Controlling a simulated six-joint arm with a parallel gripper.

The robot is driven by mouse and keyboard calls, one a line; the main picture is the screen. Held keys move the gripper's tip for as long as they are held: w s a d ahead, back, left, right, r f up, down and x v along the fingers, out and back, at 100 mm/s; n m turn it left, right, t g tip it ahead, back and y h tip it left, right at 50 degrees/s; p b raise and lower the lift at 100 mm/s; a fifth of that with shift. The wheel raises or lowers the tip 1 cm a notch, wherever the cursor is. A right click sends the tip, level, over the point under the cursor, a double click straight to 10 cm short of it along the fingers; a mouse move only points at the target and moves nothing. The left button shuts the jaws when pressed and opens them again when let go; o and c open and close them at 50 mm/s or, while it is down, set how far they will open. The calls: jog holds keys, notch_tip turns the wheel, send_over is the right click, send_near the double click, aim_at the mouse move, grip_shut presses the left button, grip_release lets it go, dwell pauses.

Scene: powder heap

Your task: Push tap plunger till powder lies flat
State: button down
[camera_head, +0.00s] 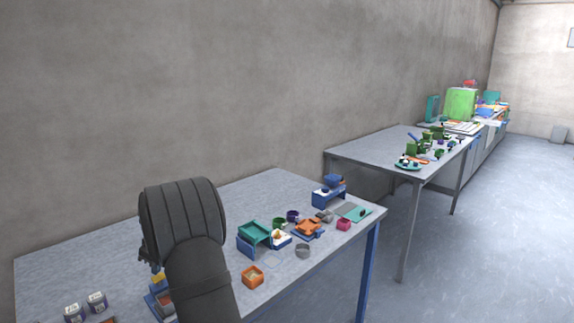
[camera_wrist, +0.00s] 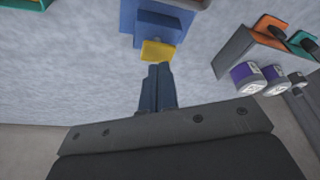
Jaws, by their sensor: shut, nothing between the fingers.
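The tap plunger appears to be the yellow block (camera_wrist: 158,50) on the end of a blue device (camera_wrist: 148,20) in the wrist view. My gripper (camera_wrist: 159,67) is shut and empty, its fingertips right at the near edge of the yellow block; I cannot tell whether they touch. In the head view the yellow block (camera_head: 158,279) and blue device (camera_head: 152,302) show at the left of my dark arm, partly hidden by it. My fingers are hidden there. The powder in the device cannot be made out.
In the wrist view, a grey rack (camera_wrist: 235,55) with orange and teal parts and purple-banded jars (camera_wrist: 244,76) stand at right. In the head view, an orange cup (camera_head: 252,279), a teal tray (camera_head: 254,232) and small items lie right of my arm. The table's back left is clear.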

jog(key=shift+f, duration=1.35)
jog(key=shift+r, duration=1.45)
jog(key=shift+f, duration=0.2)
jog(key=shift+f, duration=1.2)
jog(key=shift+r, duration=0.1)
jog(key=shift+r, duration=1.3)
